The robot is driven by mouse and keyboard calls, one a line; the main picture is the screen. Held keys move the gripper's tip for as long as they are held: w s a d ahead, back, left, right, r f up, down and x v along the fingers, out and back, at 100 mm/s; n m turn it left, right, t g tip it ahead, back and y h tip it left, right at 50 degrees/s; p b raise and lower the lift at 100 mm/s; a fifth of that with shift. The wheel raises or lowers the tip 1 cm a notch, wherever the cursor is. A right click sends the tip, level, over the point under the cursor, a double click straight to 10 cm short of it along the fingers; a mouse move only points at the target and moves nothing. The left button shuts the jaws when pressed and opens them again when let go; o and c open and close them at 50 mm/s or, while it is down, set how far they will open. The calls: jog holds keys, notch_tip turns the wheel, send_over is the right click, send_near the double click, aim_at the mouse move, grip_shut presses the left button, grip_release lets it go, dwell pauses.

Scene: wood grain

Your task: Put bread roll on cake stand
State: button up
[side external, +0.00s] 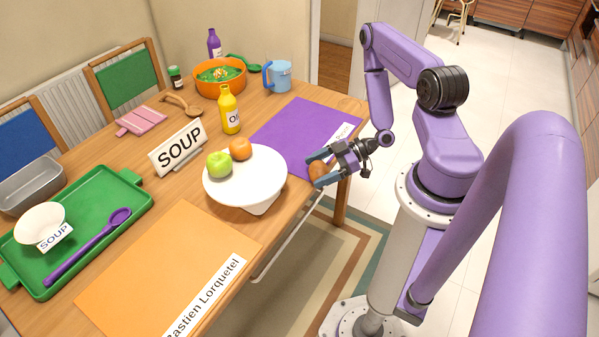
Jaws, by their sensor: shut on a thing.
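The brown bread roll (317,169) is between the fingers of my gripper (317,171), which is shut on it. The gripper partly hides the roll. It is at the near edge of the purple placemat, just right of the cake stand. I cannot tell how high the roll is above the table.
A purple placemat (290,130) lies beyond my gripper and an orange placemat (165,265) in front. Behind the stand are a SOUP sign (178,147), a yellow bottle (229,110), an orange bowl (219,84) and a blue mug (279,76). A green tray (118,232) is at left.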

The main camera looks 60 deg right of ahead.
jog(key=s+d, duration=1.4)
jog(key=d, duration=0.1)
jog(key=shift+s, duration=0.25)
jog(key=w+a+r+n, duration=0.1)
jog(key=w+a+r, duration=0.3)
jog(key=w, duration=0.5)
jog(key=w+a+r, duration=0.3)
jog(key=w+r, duration=0.3)
jog(key=w, duration=0.2)
jog(key=shift+w+a+r+m+t+h, duration=0.65)
jog(key=shift+w+a+r+m+h, duration=1)
jog(key=shift+w+a, duration=0.85)
jog(key=shift+w+a+r+m+t+h, duration=0.7)
jog(key=shift+w+a+r+m+h, duration=1)
jog(key=shift+a, duration=1.45)
jog(key=shift+w+a+r+m+t+h, duration=0.65)
jog(key=shift+w+a+r+m+h, duration=0.95)
jog(key=shift+w+a, duration=1.05)
jog(key=shift+s+a+r, duration=0.1)
jog(key=shift+s+r, duration=0.1)
